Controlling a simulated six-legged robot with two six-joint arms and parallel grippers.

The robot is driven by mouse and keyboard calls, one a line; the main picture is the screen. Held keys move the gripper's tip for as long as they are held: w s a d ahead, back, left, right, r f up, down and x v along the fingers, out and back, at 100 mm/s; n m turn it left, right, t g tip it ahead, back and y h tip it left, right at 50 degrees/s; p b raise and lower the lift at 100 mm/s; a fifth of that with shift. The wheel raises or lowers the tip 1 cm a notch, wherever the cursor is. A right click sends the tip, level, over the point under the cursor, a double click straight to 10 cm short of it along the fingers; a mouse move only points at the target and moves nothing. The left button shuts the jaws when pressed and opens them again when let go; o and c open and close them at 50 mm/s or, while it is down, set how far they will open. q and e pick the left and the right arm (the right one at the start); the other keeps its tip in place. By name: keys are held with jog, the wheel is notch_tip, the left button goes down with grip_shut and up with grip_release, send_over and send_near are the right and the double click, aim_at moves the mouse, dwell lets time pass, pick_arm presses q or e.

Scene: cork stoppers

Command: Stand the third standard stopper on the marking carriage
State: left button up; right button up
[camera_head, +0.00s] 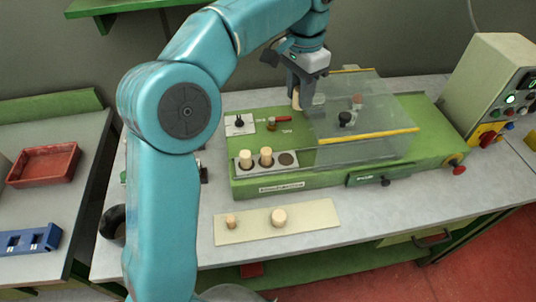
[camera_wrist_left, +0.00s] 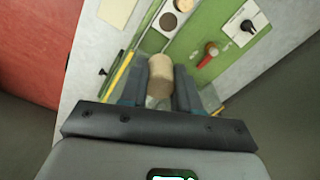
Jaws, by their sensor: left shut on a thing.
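My left gripper (camera_head: 300,98) is shut on a pale cork stopper (camera_wrist_left: 160,72), held between its two fingers in the wrist view. In the head view it is above the green machine, at the left edge of the clear guard, and partly hides the stopper. The marking carriage appears to be the grey strip (camera_head: 276,168) at the machine's front left. Two stoppers, left (camera_head: 245,160) and middle (camera_head: 266,157), stand upright in it. Its right seat (camera_head: 287,159) is an empty dark round, also in the wrist view (camera_wrist_left: 168,22). My right gripper is not in view.
A clear guard (camera_head: 345,120) with a yellow edge covers the machine's middle. A cream mat (camera_head: 315,214) in front bears a small stopper (camera_head: 230,222) and a wider one (camera_head: 278,217). A red-handled part (camera_head: 277,121) and a black knob plate (camera_head: 239,124) are behind the strip.

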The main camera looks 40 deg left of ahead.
pick_arm(q)
jog(key=a, duration=0.2)
send_over(285, 159)
jog(key=shift+n, duration=0.3)
notch_tip(285, 159, down, 15)
jog(key=shift+d+r+b, duration=0.1)
jog(key=shift+d+b, duration=0.05)
jog(key=shift+b, duration=0.15)
jog(key=shift+f, duration=2.45)
